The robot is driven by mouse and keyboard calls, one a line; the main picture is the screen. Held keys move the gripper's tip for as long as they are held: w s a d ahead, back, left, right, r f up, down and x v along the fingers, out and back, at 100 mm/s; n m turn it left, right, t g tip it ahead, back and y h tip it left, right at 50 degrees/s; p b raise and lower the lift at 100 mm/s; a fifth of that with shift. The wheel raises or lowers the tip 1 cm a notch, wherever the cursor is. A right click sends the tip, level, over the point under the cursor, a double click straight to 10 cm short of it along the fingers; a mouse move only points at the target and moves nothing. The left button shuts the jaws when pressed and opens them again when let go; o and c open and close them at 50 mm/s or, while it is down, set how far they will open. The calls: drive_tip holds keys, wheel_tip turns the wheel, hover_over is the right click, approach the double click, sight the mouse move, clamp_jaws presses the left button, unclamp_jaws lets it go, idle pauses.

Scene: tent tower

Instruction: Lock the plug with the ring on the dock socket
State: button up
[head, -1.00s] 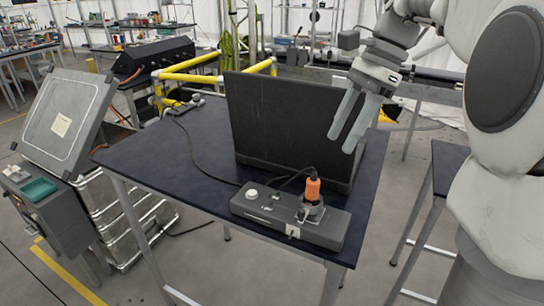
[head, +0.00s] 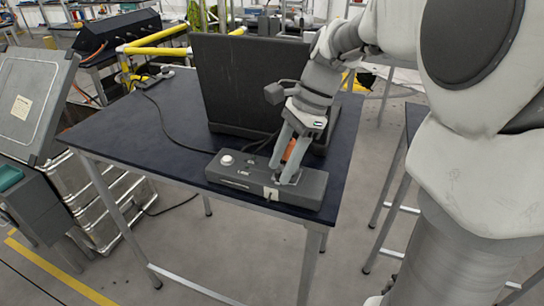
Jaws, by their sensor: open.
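The dock (head: 236,174) is a long dark grey box lying near the front edge of the dark blue table. The orange plug (head: 290,149) stands in the socket at the dock's right end, mostly hidden behind my gripper. My gripper (head: 284,172) points down at the plug, with its two pale fingers apart on either side of it. I cannot tell whether the fingers touch the plug. The ring at the socket is hidden by the fingers.
A large black panel (head: 230,85) stands upright on the table (head: 130,128) just behind the dock. Dark cables run behind the dock. A round white knob (head: 226,160) is on the dock's left part. The table's left side is mostly clear.

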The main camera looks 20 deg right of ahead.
drive_tip(key=shift+a+f, duration=0.15)
drive_tip(key=shift+f, duration=0.25)
clamp_jaws()
